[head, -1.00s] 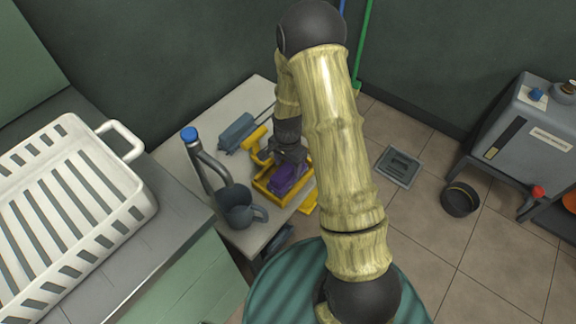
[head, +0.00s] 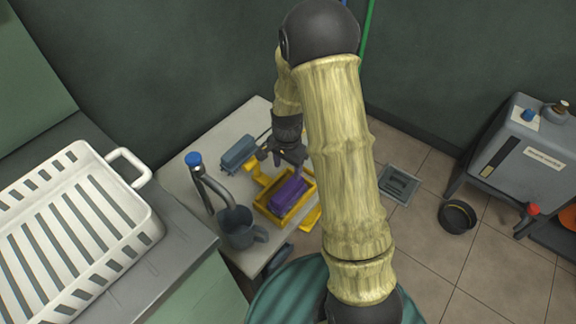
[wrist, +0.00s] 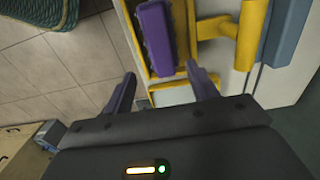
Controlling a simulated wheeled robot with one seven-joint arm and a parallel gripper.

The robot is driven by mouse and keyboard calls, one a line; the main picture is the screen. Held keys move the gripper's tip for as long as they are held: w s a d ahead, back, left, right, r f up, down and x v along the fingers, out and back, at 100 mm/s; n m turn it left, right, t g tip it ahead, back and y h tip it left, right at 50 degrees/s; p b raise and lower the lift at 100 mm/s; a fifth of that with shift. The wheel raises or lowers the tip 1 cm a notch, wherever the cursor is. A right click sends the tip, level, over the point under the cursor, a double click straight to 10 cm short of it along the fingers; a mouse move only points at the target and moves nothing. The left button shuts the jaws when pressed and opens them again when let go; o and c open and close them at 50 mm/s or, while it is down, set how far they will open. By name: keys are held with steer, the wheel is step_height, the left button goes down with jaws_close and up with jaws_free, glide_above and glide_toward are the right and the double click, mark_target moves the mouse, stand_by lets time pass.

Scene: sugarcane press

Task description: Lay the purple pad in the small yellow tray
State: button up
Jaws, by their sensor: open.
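The purple pad (head: 288,195) lies in the small yellow tray (head: 265,210) on the light table, inside its rim as far as the head view shows. In the wrist view the purple pad (wrist: 157,38) also sits within the tray (wrist: 181,30), at the top of the picture. My gripper (head: 283,166) is just above and behind the pad in the head view. In the wrist view its two fingers (wrist: 162,92) are apart, with nothing between them, and the pad lies beyond the tips.
A grey-blue mug (head: 237,228) and a tap-like pipe with a blue cap (head: 195,160) stand left of the tray. A blue-grey block (head: 238,153) and a yellow handled piece (head: 258,173) lie behind. A white slatted basket (head: 75,235) stands on the left counter.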

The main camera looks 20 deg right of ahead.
steer(key=s+r+n+t, duration=0.2)
steer(key=s+r+n, duration=0.8)
steer(key=s+r, duration=0.4)
steer(key=shift+s+n+t, duration=0.2)
steer(key=shift+n+t, duration=0.1)
steer(key=shift+n, duration=0.1)
